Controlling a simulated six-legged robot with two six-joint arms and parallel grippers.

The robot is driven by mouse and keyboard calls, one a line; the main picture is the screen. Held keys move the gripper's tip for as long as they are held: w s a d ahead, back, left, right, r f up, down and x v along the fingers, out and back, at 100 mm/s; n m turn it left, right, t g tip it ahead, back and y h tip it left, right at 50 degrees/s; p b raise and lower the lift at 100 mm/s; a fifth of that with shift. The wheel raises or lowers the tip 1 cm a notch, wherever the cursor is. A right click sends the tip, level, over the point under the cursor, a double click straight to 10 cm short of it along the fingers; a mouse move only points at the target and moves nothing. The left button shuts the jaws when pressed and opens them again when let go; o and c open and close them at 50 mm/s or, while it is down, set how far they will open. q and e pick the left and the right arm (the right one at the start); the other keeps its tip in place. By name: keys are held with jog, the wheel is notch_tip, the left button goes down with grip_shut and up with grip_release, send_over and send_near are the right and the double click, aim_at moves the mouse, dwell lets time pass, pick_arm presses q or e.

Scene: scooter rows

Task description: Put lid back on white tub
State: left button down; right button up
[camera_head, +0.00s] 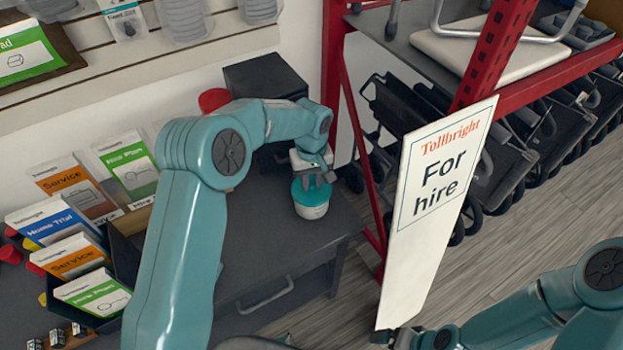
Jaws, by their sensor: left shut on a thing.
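The white tub (313,212) stands upright on the dark counter near its right end. The teal lid (309,194) is at the tub's mouth, but I cannot tell whether it is fully seated. My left gripper (315,179) comes down from above and is shut on the lid; its fingers hide part of the lid's top. My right gripper (392,338) is at the bottom edge, partly cut off, away from the tub and below the sign. Its fingers are too unclear to tell their state.
The dark counter (270,232) is clear in front of the tub. Brochures (75,188) in a rack stand at left. A dark box (265,80) and a red round thing (214,100) are behind. A "For hire" sign (437,190) and red shelving (335,50) stand at right.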

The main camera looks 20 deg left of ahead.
dwell(0.6)
dwell(0.3)
pick_arm(q)
jog(key=shift+c, duration=1.8)
grip_release()
jog(key=shift+r+p, duration=1.85)
jog(key=shift+r, duration=1.6)
